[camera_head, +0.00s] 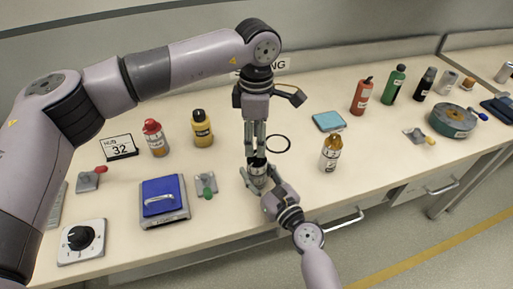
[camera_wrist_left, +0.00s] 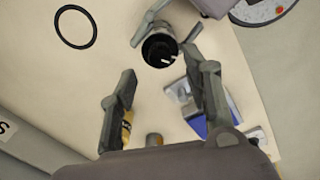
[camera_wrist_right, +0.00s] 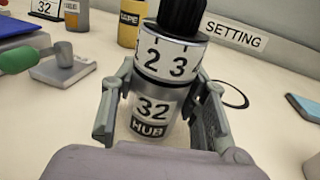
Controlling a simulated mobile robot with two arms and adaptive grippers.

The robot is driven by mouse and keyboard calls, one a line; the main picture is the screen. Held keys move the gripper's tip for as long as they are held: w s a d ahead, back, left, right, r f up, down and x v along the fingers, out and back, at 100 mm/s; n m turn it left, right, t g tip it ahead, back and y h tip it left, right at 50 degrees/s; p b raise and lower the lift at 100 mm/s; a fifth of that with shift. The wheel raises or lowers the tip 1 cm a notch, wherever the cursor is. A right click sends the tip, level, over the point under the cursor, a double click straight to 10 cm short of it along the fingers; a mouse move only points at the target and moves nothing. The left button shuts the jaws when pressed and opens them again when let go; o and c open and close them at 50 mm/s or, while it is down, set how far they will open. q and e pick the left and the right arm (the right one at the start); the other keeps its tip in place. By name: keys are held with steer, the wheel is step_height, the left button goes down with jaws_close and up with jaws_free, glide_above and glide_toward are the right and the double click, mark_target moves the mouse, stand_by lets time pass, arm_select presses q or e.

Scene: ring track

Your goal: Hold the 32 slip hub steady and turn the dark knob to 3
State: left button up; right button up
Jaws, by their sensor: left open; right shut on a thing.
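The 32 slip hub (camera_head: 257,170) stands upright on the table, a silver cylinder labelled "32 HUB" in the right wrist view (camera_wrist_right: 153,108). Its white ring (camera_wrist_right: 170,58) shows 2 and 3 below the dark knob (camera_wrist_right: 182,17). The knob also shows from above in the left wrist view (camera_wrist_left: 159,48), with a pale mark on it. My right gripper (camera_wrist_right: 160,112) is shut on the hub's body, one finger on each side. My left gripper (camera_head: 255,152) points down, open, just above the knob; in the head view its fingers partly hide the knob.
A black ring (camera_head: 278,143) lies behind the hub. A card reading 32 (camera_head: 120,147) and a white dial plate (camera_head: 91,250) are further left.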

arm_select(q)
steer(key=shift+f, duration=2.05)
steer(key=shift+c, duration=0.2)
jaws_close()
